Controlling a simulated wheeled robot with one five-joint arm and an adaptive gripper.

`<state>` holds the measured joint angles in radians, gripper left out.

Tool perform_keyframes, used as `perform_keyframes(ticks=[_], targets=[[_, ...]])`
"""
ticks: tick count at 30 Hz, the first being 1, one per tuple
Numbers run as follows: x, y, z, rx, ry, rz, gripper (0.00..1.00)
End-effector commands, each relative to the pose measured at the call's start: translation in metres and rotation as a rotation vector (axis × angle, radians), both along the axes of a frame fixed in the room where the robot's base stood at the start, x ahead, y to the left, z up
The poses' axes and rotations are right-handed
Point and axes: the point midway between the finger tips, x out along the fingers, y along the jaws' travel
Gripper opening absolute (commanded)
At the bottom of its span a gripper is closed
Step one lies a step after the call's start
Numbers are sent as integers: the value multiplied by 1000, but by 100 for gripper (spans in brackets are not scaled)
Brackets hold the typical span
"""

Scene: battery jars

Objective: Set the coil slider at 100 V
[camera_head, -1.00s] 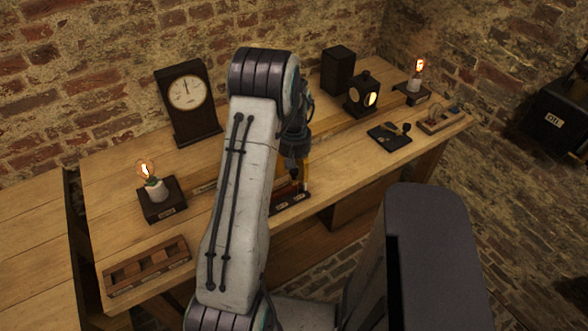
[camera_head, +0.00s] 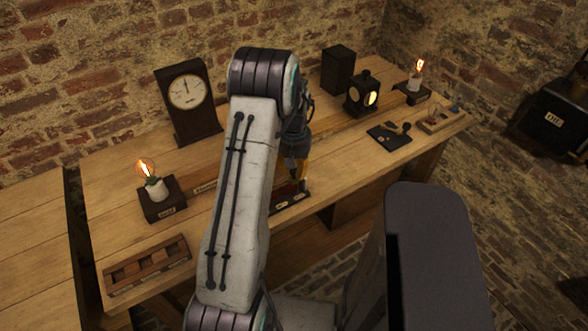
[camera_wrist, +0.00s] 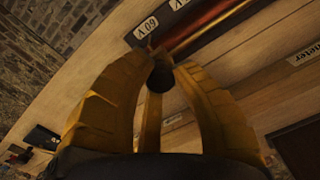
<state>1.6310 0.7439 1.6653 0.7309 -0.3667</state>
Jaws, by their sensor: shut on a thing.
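The coil (camera_wrist: 215,22) is a coppery winding on a dark base, at the top of the wrist view. A white label on its base appears to read 60 V (camera_wrist: 146,27), and part of another label shows at the top edge. The dark round slider knob (camera_wrist: 160,76) is between the yellow fingertips of my gripper (camera_wrist: 161,72), which is shut on it beside the 60 V label. In the head view the coil's base (camera_head: 292,198) lies near the table's front edge, partly hidden by my arm. My gripper (camera_head: 303,175) is above it.
A dial meter (camera_head: 186,93) stands at the back left. A lit lamp (camera_head: 154,187) and a wooden rack (camera_head: 147,265) are on the left. A lantern (camera_head: 362,95), a black box (camera_head: 338,69), a flat black plate (camera_head: 390,136) and another lamp (camera_head: 417,78) stand right.

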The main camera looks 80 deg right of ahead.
Motion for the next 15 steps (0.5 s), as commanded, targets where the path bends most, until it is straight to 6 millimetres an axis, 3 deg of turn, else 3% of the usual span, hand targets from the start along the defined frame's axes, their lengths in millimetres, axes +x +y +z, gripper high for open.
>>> perform_keyframes(ticks=[8,15], targets=[[5,4,-2,3,0,2,0],[46,38,-6,3,0,7,0]])
